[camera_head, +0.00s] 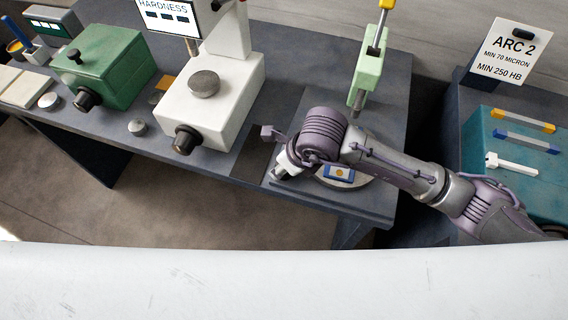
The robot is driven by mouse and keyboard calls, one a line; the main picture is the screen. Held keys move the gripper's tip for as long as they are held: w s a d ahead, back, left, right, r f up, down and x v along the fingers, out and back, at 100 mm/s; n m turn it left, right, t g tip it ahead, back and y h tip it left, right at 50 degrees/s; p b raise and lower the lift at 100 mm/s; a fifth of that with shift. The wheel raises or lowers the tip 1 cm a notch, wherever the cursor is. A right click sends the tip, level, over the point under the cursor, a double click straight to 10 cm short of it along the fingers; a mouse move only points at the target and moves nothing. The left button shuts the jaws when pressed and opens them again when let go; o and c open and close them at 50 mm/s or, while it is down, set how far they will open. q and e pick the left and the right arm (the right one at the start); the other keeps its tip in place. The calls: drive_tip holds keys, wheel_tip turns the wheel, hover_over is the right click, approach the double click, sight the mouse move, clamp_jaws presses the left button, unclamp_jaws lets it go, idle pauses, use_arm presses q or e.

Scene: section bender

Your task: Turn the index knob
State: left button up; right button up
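My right arm reaches in from the right over the grey bench, and its gripper (277,157) is low near the bench's front edge. It is mostly hidden by its own wrist, so the gap between the fingers is unclear. Beneath the wrist is a round grey plate (358,182) with a small blue-and-white piece (339,173). No knob is plainly marked as the index knob. A dark knob (186,139) sticks out of the front of the white hardness tester (228,105), and another dark knob (86,100) is on the green box (103,62). My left gripper is not in view.
A light green stand (368,75) with a yellow-topped spindle rises behind my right arm. A teal case (520,155) with bar-shaped pieces and an "ARC 2" sign (505,50) is at the right. Small metal discs (137,127) lie on the bench.

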idle(0.5)
drive_tip(key=o, duration=1.1)
drive_tip(key=shift+o, duration=0.2)
drive_tip(key=shift+r, duration=0.1)
drive_tip(key=v, duration=1.2)
